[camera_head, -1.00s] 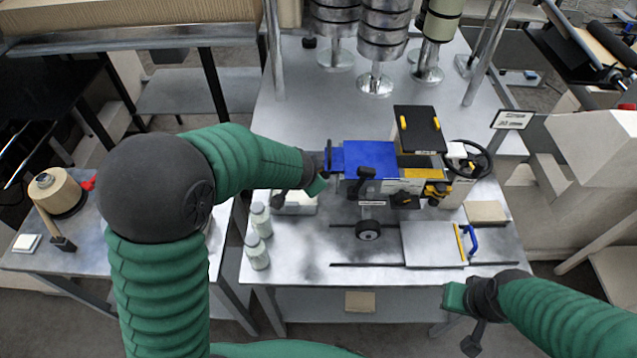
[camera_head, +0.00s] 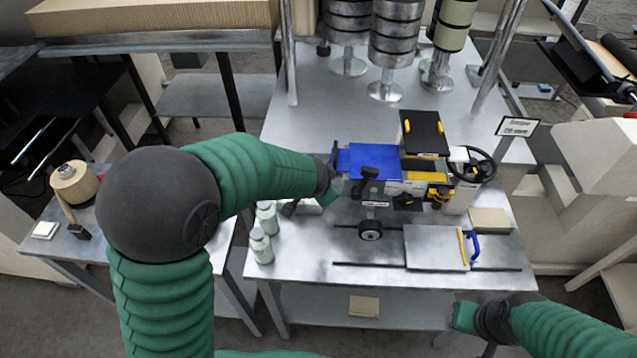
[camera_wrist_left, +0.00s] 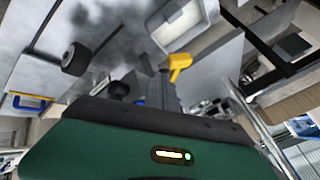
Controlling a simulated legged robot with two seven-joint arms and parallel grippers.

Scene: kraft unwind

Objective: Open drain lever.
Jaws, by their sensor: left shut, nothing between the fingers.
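My left gripper (camera_head: 290,208) is beside the left end of the blue-topped machine (camera_head: 374,160), above the table. Its fingers are small and dark in the head view. In the left wrist view, a yellow lever (camera_wrist_left: 180,62) shows just beyond the dark finger area (camera_wrist_left: 160,90); I cannot tell whether they touch. I cannot pick out this yellow lever in the head view, where my arm may hide it. A black-knobbed lever (camera_head: 369,176) stands at the machine's front. My right gripper (camera_head: 489,349) is at the bottom edge, partly cut off, away from the machine.
Two pale bottles (camera_head: 261,245) stand at the table's left front. A pale tray (camera_wrist_left: 180,25) shows in the left wrist view. A flat grey plate with a blue handle (camera_head: 474,247) lies at the right front. A black handwheel (camera_head: 487,164) is at the machine's right.

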